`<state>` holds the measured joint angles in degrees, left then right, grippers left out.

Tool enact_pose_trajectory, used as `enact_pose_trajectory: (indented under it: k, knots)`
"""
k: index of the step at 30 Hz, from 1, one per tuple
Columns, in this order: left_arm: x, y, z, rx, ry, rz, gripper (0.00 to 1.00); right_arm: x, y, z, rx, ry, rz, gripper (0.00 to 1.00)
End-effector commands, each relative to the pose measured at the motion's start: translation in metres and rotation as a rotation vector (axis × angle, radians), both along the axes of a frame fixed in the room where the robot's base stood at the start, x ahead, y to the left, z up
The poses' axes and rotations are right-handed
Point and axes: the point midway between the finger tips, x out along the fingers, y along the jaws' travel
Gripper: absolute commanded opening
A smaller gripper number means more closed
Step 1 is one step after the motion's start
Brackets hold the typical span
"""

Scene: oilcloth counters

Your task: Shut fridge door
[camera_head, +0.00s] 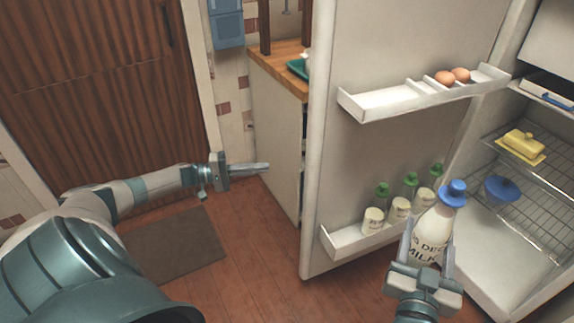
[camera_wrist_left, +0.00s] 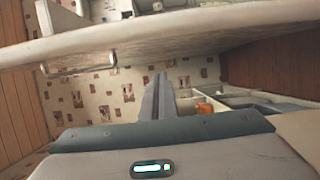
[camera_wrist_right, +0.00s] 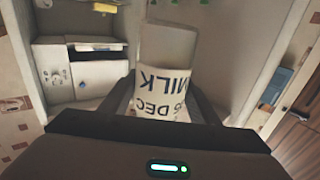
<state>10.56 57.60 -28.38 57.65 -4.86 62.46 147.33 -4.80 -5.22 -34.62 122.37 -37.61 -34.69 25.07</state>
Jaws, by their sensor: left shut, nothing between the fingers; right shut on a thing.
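The fridge door (camera_head: 390,55) stands wide open, its inner side with two shelves facing me. The open fridge interior (camera_head: 495,215) is at the right. My left gripper (camera_head: 266,167) is shut and empty, to the left of the door's free edge and apart from it in the head view. The left wrist view shows its closed fingers (camera_wrist_left: 157,98) near a long pale panel with a handle (camera_wrist_left: 78,62). My right gripper (camera_head: 427,250) is shut on a milk bottle (camera_head: 434,228) with a blue cap, in front of the fridge opening. The bottle's label shows in the right wrist view (camera_wrist_right: 165,90).
Eggs (camera_head: 452,77) lie on the upper door shelf, and several green-capped bottles (camera_head: 400,207) stand on the lower one. Inside are a yellow butter dish (camera_head: 523,146) and a blue bowl (camera_head: 502,189). A wooden-topped counter (camera_head: 272,130) stands behind the door. A mat (camera_head: 175,248) lies on the floor.

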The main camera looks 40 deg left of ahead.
Motion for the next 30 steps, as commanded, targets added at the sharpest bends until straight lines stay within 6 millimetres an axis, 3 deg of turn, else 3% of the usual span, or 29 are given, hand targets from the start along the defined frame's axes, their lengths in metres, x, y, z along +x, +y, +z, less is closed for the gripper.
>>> enact_pose_trajectory:
  k: [11,27,30]
  knots:
    - [0.019,-0.018,0.002,-0.002,-0.002,0.000,0.00,0.000,0.000,0.008,0.002,-0.006,0.001,0.04]
    - [0.075,-0.069,0.001,-0.001,-0.002,0.000,0.00,0.000,0.000,0.018,0.002,-0.006,0.001,0.04]
    - [0.068,-0.078,0.002,0.000,0.001,0.000,0.00,0.000,0.000,0.026,0.002,-0.006,0.001,0.04]
